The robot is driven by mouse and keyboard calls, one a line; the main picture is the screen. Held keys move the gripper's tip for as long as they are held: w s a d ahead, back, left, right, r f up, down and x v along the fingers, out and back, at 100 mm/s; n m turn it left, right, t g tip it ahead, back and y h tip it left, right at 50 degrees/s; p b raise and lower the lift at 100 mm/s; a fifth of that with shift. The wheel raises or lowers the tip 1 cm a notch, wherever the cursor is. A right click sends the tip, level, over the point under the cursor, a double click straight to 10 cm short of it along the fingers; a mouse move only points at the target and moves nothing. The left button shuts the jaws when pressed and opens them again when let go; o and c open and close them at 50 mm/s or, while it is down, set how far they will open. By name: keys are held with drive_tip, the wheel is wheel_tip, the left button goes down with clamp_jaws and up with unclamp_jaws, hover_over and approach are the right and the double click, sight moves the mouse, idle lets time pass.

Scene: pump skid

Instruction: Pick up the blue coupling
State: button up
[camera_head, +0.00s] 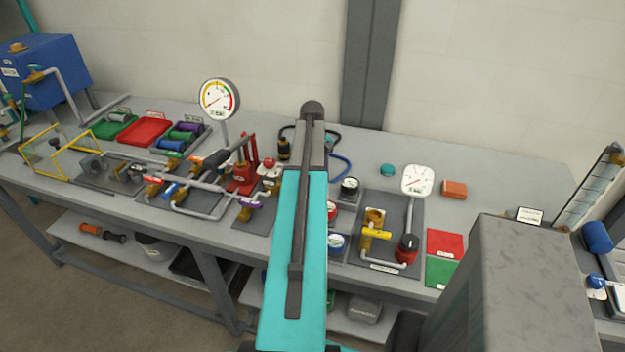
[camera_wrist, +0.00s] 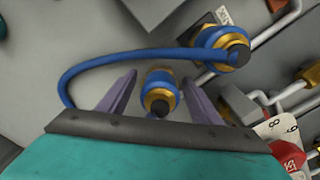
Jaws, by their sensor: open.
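A blue coupling (camera_wrist: 160,90) with gold rings and a dark end shows in the wrist view, between the two fingers of my gripper (camera_wrist: 160,78). The fingers are apart, one on each side of it, with a visible gap at each side. A second blue and gold fitting (camera_wrist: 221,42) with a dark centre is at the upper right. A blue hose (camera_wrist: 110,62) curves from the left to this fitting, passing just beyond the first coupling. In the head view I see part of the blue hose (camera_head: 342,165), while my arm hides the coupling.
Grey pipes (camera_wrist: 280,98), a white dial and a red knob (camera_wrist: 288,153) lie close on the right in the wrist view. In the head view, a tall gauge (camera_head: 219,98) and a red valve stand (camera_head: 244,172) are left of my arm; a white gauge (camera_head: 416,180) is right.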

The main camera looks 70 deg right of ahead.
drive_tip(key=c, duration=1.3)
drive_tip(key=shift+o, duration=0.2)
drive_tip(key=shift+r, duration=0.15)
drive_tip(key=shift+r+b, duration=1.3)
drive_tip(key=shift+r, duration=3.55)
drive_tip(key=shift+w, duration=0.1)
